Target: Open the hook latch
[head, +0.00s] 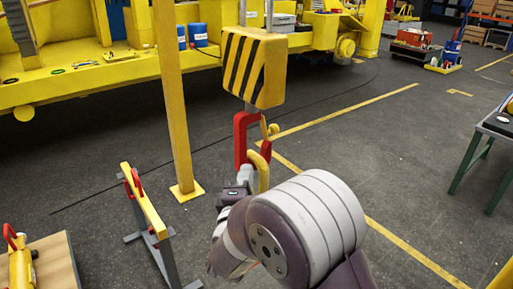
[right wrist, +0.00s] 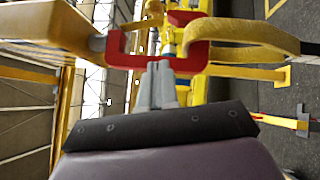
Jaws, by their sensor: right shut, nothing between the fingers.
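A yellow hook block with black stripes (head: 255,68) hangs in the head view. Below it hangs a red hook (head: 241,138), open on its right side, with a short red part and a small yellow piece (head: 272,129) there; I cannot tell for sure which part is the latch. A curved yellow piece (head: 261,172) hangs at the hook's lower end. My right gripper (head: 246,173) is shut and empty just below the hook.
A yellow post (head: 174,100) stands left of the hook. A yellow barrier stand (head: 144,200) with red hooks is at lower left. A yellow machine (head: 70,85) fills the back. A green-legged table (head: 480,150) is at the right. The floor between is clear.

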